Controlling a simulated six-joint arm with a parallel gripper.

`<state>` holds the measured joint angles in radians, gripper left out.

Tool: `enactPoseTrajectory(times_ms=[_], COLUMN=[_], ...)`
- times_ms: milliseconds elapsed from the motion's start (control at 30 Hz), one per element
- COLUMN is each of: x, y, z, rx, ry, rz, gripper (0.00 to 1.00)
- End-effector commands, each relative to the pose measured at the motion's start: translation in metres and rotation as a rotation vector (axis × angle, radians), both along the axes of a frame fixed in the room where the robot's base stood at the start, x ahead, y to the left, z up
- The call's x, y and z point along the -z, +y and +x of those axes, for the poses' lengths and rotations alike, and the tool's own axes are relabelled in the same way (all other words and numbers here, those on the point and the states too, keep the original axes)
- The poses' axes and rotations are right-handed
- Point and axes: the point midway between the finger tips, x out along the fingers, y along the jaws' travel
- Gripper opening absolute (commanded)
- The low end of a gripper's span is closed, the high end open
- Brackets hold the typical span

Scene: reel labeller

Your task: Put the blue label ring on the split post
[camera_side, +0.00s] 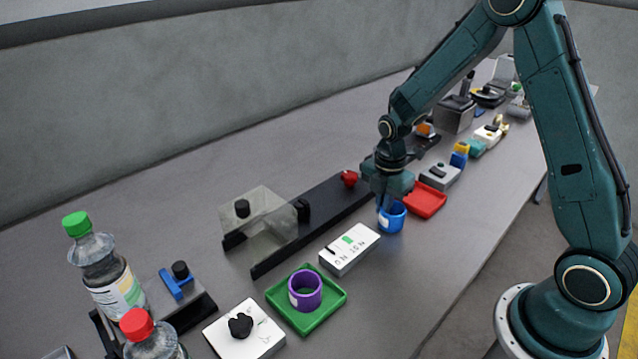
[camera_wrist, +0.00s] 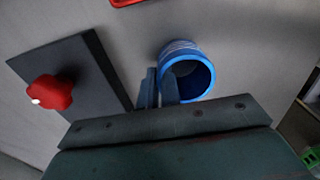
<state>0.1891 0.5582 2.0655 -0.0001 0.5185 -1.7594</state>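The blue label ring (camera_side: 392,218) has a white label and stands apart from the red tray, at its near left side. My gripper (camera_side: 385,201) points down at its left wall. In the wrist view the ring (camera_wrist: 204,82) shows its open mouth, and my gripper (camera_wrist: 159,88) has its fingers close together with the ring's wall between them, one finger inside and one outside. Whether the ring touches the table cannot be told. I cannot clearly pick out the split post; a dark base (camera_side: 325,212) carries a red knob (camera_side: 349,178), a black upright and a clear plate.
The red tray (camera_side: 426,200) is empty. A green tray (camera_side: 327,313) holds a purple ring (camera_side: 305,290). Bottles (camera_side: 100,262) stand at left. The near right table is clear.

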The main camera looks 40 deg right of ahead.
Motion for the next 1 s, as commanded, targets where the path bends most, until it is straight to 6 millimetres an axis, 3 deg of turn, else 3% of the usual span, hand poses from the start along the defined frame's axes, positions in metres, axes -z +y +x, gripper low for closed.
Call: enactPoseTrajectory(times_ms=[367,500,1000], x=[0.0037,0.0036,-0.0034], y=[0.0,0.0,-0.0001], z=[0.0,0.0001,0.0008], rx=[0.0,0.0,0.0], ry=[0.0,0.0,-0.003], rz=[0.0,0.0,-0.001], gripper=[0.0,0.27,0.27])
